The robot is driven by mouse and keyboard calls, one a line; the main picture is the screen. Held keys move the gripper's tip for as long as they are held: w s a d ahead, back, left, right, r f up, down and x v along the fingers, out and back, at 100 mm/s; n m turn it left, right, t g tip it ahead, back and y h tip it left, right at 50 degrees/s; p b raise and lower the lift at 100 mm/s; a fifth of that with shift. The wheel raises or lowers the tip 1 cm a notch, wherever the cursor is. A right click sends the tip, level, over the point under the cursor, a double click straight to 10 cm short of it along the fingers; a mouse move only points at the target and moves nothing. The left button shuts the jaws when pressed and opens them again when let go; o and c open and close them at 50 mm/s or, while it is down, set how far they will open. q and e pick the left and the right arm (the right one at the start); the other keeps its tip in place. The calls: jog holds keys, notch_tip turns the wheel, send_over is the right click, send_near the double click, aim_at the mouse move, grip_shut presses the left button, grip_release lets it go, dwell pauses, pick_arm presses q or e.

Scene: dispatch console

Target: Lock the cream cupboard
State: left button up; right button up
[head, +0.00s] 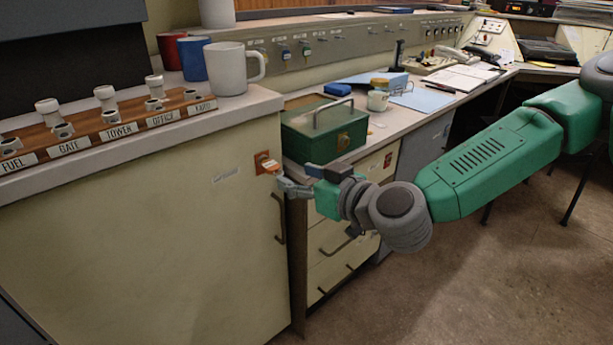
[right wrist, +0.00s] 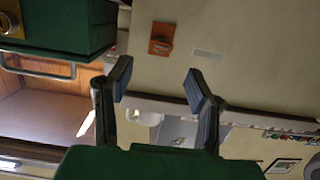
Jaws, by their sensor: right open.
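The cream cupboard (head: 150,240) fills the left of the head view. Its door looks shut and has a dark bar handle (head: 279,218). A small orange-red lock plate (head: 263,158) sits near the door's upper right corner, with a small orange piece, perhaps a key, in front of it. In the right wrist view the plate (right wrist: 161,38) lies ahead, beyond the fingertips. My right gripper (head: 293,179) is open and empty beside the plate, and its fingers stand apart in the wrist view (right wrist: 160,84). My left gripper is not in view.
A green metal box (head: 325,128) stands on the desk just behind my right gripper, and close by in the wrist view (right wrist: 60,25). Mugs (head: 229,68) and a labelled wooden rack (head: 105,128) stand on the cupboard top. Drawers (head: 330,245) lie right of the cupboard. The floor at right is mostly clear.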

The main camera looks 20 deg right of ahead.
aim_at(276, 165)
jog(key=b+x, duration=0.1)
jog(key=x, duration=0.2)
jog(key=b+x, duration=0.1)
jog(key=x, duration=0.2)
jog(key=shift+w+a, duration=0.1)
jog(key=shift+a, duration=0.4)
jog(key=shift+w, duration=0.4)
jog(key=shift+w+d+f, duration=0.3)
jog(key=shift+w+d, duration=0.05)
jog(key=shift+w, duration=0.35)
jog(key=shift+w+a, duration=0.1)
jog(key=shift+a, duration=0.55)
grip_shut()
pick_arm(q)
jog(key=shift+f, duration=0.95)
pick_arm(e)
jog(key=shift+d, duration=0.35)
